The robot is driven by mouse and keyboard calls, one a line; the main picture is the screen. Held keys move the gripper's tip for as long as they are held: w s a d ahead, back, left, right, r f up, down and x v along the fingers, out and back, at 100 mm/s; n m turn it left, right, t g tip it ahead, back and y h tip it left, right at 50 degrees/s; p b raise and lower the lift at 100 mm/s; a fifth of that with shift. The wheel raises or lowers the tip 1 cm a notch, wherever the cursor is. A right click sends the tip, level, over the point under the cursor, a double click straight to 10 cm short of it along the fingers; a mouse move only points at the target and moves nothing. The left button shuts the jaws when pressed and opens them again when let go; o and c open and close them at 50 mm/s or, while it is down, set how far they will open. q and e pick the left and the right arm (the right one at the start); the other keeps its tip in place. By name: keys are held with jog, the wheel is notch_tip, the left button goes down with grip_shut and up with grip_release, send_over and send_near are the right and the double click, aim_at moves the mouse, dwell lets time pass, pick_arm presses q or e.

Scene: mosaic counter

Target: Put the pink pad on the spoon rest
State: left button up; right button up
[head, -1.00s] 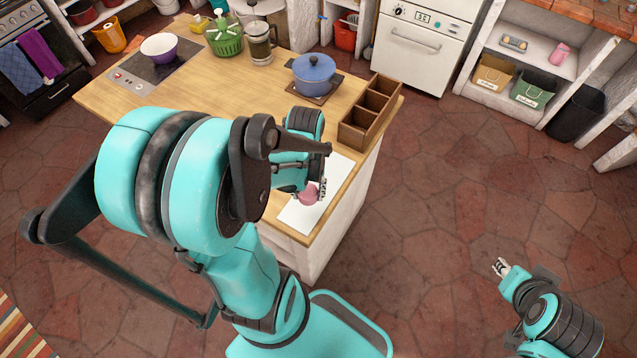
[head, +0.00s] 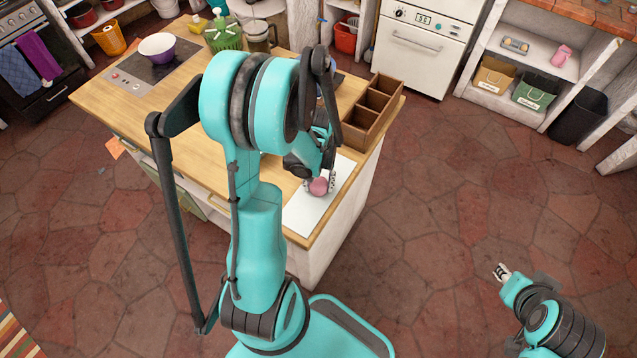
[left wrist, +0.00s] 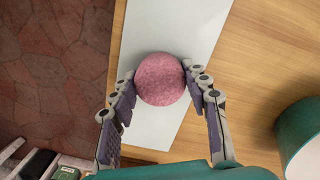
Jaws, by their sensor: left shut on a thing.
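The pink pad (head: 319,187) is a round, speckled disc over the white rectangular board at the counter's front right corner. In the left wrist view the pad (left wrist: 160,80) sits between the fingertips of my left gripper (left wrist: 160,76), which is shut on it. The left gripper (head: 318,182) is partly hidden by its own arm in the head view. Whether the pad touches the board or is just above it, I cannot tell. I cannot make out a spoon rest for certain. My right gripper (head: 501,272) is over the floor at the right, too small to read.
The white board (head: 306,213) lies near the counter edge. A wooden compartment box (head: 362,135) stands behind it. A green basket (head: 223,38), a glass press (head: 258,38) and a white-and-purple bowl (head: 158,46) are at the back. My left arm covers the middle.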

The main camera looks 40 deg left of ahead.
aim_at(319, 181)
pick_arm(q)
jog(key=shift+f, duration=0.1)
jog(key=o, duration=1.2)
jog(key=shift+o, duration=0.2)
notch_tip(319, 181, up, 11)
jog(key=p, duration=0.3)
jog(key=s+d+r+m+t, duration=0.3)
jog(key=d+r+m+t, duration=0.3)
jog(key=d+r, duration=0.5)
jog(key=d+t, duration=0.1)
jog(key=d, duration=0.2)
jog(key=shift+d+r+m+t, duration=0.2)
jog(key=shift+r+m+t, duration=0.1)
jog(key=shift+t, duration=0.1)
